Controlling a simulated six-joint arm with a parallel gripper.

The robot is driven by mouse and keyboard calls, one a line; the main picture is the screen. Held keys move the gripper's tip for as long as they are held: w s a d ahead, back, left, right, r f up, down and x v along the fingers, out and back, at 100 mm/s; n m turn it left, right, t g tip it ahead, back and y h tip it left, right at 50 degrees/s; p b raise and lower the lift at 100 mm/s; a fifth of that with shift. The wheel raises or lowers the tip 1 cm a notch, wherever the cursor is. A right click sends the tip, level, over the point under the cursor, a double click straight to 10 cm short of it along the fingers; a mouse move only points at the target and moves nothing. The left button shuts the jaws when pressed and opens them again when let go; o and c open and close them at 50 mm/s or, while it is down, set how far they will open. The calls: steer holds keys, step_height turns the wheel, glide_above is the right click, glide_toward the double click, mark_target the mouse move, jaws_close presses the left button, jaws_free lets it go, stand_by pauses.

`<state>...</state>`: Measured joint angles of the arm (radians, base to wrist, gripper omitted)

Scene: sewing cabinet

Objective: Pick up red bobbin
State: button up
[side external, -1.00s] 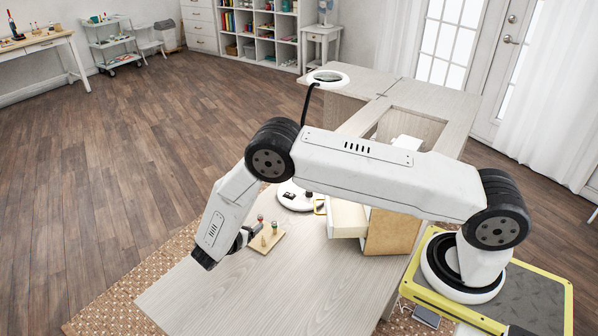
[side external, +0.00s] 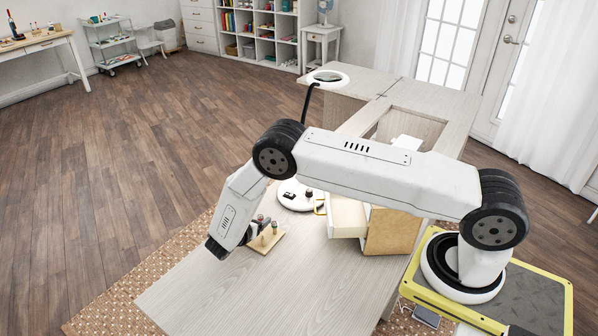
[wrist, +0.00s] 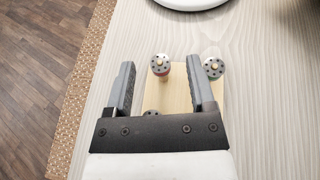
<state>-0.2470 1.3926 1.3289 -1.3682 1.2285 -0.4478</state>
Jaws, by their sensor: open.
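The red bobbin (wrist: 162,70) stands on a peg of the light wooden board (wrist: 180,102). In the wrist view its dark, holed top faces me and a strip of red shows below. My gripper (wrist: 160,60) is open, its two dark fingers on either side of this bobbin with gaps on both sides. I cannot tell whether the fingertips are down at bobbin height. In the side view the board (side external: 276,240) is on the tabletop, and my wrist partly hides it.
A green bobbin (wrist: 214,68) stands just outside my right finger. Another bobbin (wrist: 151,113) is partly hidden by the gripper body. A round white lamp base (side external: 295,196) lies beyond the board, near an open drawer (side external: 346,217). The front tabletop (side external: 290,290) is clear.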

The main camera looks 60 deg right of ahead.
jaws_close()
steer(key=shift+r, duration=0.15)
steer(key=shift+r, duration=0.7)
steer(key=s+a+r, duration=0.1)
steer(key=s+r, duration=1)
steer(key=s, duration=0.3)
steer(key=shift+r, duration=0.15)
